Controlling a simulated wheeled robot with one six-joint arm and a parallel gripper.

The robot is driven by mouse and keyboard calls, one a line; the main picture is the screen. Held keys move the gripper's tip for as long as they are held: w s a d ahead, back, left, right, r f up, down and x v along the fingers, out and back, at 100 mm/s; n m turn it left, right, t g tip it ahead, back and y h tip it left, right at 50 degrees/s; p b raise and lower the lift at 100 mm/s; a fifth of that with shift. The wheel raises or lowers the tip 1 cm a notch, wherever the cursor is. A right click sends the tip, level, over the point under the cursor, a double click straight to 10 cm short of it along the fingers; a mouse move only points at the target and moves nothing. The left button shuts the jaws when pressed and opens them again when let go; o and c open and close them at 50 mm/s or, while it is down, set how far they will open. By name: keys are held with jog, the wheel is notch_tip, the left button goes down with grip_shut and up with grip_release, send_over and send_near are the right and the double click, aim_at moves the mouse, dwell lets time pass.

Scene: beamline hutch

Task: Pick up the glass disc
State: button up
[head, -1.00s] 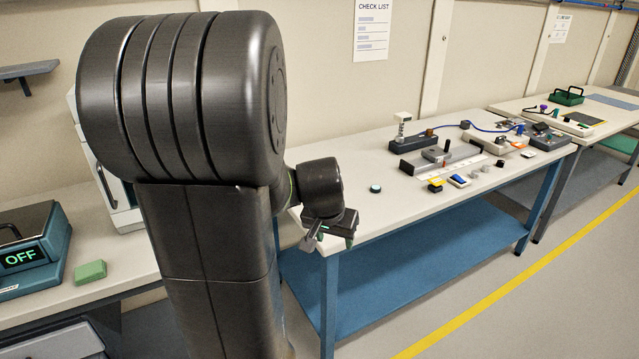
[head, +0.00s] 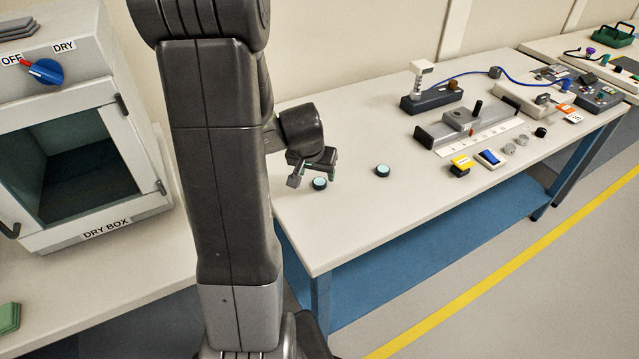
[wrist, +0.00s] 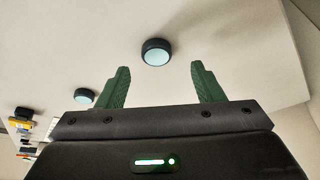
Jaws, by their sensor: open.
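Two small round discs with pale teal faces and dark rims lie flat on the white bench; I cannot tell by look which one is the glass disc. The nearer disc (head: 319,183) is just below my gripper (head: 313,177) in the head view. In the wrist view this disc (wrist: 156,51) sits ahead of the fingertips, in line with the gap between them (wrist: 160,68). The other disc (head: 382,170) lies to the right, and shows left of the left finger in the wrist view (wrist: 85,97). My gripper is open and empty, with green finger pads.
The bench (head: 400,215) is clear around the discs. A rail device (head: 462,125), a yellow block (head: 461,165) and a blue-faced block (head: 491,158) stand farther right. A dry box (head: 85,150) stands at left. The bench's front edge is close to the nearer disc.

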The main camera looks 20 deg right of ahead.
aim_at(320, 181)
jog(key=shift+s+x, duration=0.2)
jog(key=shift+x, duration=1.75)
jog(key=shift+d, duration=0.1)
jog(key=c, duration=1)
